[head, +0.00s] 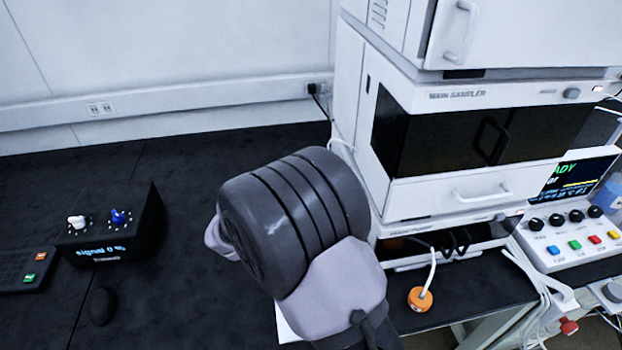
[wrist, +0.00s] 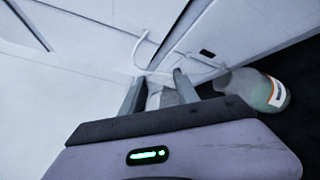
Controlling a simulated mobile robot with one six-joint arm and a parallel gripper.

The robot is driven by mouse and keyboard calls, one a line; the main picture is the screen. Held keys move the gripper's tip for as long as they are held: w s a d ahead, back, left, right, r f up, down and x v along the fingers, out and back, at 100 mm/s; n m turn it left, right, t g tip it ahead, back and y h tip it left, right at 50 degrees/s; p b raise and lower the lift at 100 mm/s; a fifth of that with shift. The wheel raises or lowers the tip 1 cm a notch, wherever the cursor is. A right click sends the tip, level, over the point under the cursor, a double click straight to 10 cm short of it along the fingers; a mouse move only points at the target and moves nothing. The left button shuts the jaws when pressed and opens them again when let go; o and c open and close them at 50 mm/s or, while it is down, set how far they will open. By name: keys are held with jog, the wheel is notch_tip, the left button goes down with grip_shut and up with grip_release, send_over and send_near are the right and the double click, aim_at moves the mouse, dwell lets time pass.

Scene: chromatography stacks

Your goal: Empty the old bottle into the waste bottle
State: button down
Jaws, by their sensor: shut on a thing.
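My gripper (wrist: 160,88) shows in the wrist view, its two grey fingers shut on a pale, partly clear thing (wrist: 161,98). Only a small part of that thing shows; it is likely the old bottle, but no label on it can be read. A clear bottle with a white and orange label (wrist: 276,92) is to the right of the fingers, over a dark surface, partly hidden behind the gripper body. I cannot tell for sure whether it is the waste bottle. In the head view my own arm hides the gripper and what it holds.
The white instrument stack (head: 445,195) stands right of my arm. An orange round piece (head: 420,299) with a white tube is at its foot. A control panel (head: 572,235) is farther right.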

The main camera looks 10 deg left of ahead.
jog(key=shift+f+m+b, duration=0.1)
jog(key=shift+m+b, duration=0.2)
jog(key=shift+b, duration=0.35)
jog(key=shift+d+m+y+b, duration=0.15)
jog(key=shift+m+y+b, duration=0.15)
jog(key=shift+m+b, duration=0.5)
jog(key=shift+s+d+m, duration=0.1)
jog(key=shift+m, duration=0.3)
